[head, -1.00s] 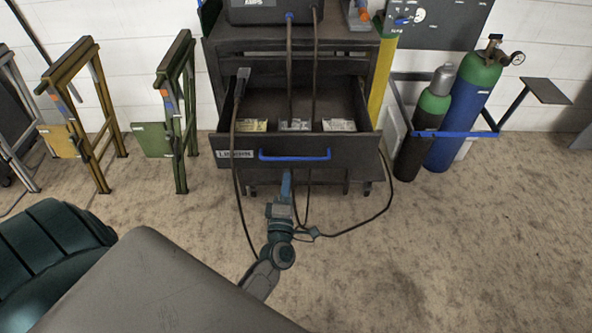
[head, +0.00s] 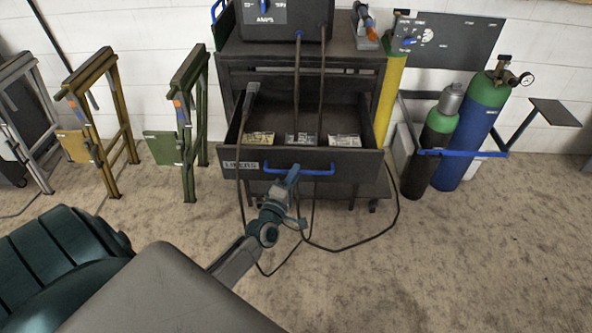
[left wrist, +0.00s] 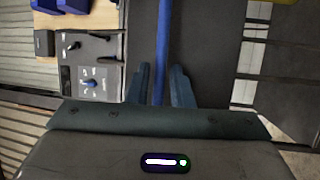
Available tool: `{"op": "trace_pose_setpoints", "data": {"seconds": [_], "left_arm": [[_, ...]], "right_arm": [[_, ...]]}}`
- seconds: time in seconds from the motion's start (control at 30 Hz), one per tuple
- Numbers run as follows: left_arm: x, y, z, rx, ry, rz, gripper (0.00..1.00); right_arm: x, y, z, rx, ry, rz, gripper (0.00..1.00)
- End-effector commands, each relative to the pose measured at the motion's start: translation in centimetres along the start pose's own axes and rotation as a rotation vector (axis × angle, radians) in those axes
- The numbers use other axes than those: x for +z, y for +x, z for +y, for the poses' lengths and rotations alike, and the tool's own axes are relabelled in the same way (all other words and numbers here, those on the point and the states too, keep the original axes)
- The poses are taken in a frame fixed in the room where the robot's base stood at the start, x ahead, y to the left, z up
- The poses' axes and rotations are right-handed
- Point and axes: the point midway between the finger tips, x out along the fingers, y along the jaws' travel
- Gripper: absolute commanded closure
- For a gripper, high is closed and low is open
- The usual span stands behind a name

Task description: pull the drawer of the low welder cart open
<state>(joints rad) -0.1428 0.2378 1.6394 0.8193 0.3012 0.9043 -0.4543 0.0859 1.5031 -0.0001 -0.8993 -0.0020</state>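The low welder cart (head: 345,52) stands against the wall in the head view. Its drawer (head: 355,163) is pulled out, with its inside and several labelled packets showing. A blue bar handle (head: 318,172) runs along the drawer front. My left gripper (head: 293,174) is at the handle's middle, partly covering it. In the left wrist view, the blue handle (left wrist: 162,60) runs between the two fingers of my left gripper (left wrist: 162,85). A gap shows on each side, so the gripper is open around the bar. My right gripper is not in view.
Cables (head: 298,95) hang from the welder (head: 285,15) across the drawer to the floor. Gas cylinders (head: 470,125) stand right of the cart. Green (head: 188,130) and yellow (head: 95,120) folding stands are on the left. The floor in front is mostly clear.

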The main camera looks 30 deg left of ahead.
Motion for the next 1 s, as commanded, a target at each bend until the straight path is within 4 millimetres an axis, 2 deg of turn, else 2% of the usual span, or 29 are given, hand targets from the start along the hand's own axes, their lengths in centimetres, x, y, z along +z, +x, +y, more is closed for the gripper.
{"op": "trace_pose_setpoints", "data": {"seconds": [0.13,0.43,0.47,0.57,0.87,1.0], "left_arm": [[0.0,1.2,0.0,0.0,0.0,0.0,0.8],[0.0,1.5,0.0,-0.001,0.0,0.0,0.8],[0.0,1.5,0.0,-0.001,0.0,0.0,0.82],[0.0,1.5,0.0,-0.001,0.0,0.0,1.0],[-0.2,2.0,-0.2,0.0,0.0,0.0,1.0],[-0.9,3.8,-0.6,0.001,0.001,0.0,1.0]], "right_arm": [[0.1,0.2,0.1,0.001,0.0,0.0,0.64],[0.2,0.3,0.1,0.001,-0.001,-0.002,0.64],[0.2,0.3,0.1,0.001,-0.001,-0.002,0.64],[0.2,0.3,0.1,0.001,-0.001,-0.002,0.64],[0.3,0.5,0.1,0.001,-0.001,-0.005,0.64],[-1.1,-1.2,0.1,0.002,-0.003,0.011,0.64]]}}
